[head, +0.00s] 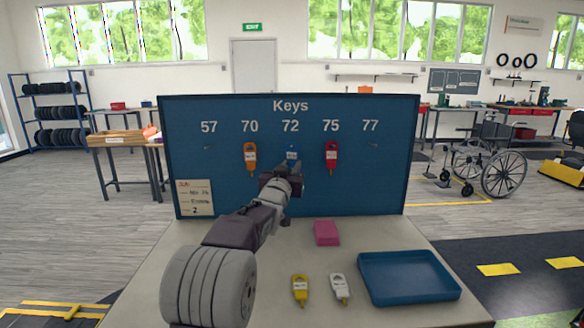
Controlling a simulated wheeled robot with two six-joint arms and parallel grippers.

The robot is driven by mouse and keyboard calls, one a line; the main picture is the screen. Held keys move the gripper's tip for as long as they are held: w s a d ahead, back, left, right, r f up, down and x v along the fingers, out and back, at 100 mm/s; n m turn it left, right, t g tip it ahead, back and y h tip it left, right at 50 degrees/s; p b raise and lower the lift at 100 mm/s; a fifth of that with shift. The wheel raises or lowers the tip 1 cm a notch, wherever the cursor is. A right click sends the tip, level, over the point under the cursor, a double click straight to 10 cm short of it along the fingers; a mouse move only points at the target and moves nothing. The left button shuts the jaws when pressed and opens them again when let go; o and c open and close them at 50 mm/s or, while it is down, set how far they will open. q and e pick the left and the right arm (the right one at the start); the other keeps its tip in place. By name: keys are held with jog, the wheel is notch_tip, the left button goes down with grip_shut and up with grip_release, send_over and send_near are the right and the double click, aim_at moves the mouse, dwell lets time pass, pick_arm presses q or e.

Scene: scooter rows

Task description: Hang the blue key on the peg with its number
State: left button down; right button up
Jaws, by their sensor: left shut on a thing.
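The blue key (291,153) is at the blue key board (225,180), just below the number 72 (290,126). My left gripper (289,166) is shut on its lower part, in front of the board. The gripper hides that part of the key and the peg there. I cannot tell whether the key is on the peg, and its tag is too small to read. An orange key (250,157) hangs under 70 and a red key (331,156) under 75. The pegs under 57 (209,147) and 77 (372,145) are bare. My right gripper is out of view.
A yellow key (300,290) and a white key (340,288) lie on the table (250,305). A blue tray (408,278) is at the right and a pink block (326,233) nearer the board. A paper note (195,197) is on the board's lower left.

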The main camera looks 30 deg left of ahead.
pick_arm(q)
jog(key=c, duration=1.3)
grip_release()
jog(key=shift+a+f, duration=0.2)
jog(key=shift+f, duration=0.25)
jog(key=shift+o, duration=1)
jog(key=shift+a, duration=0.25)
jog(key=r+v, duration=0.1)
jog(key=v, duration=0.8)
jog(key=shift+d+f+b, duration=0.25)
jog(key=shift+f+b, duration=0.05)
jog(key=shift+f, duration=0.05)
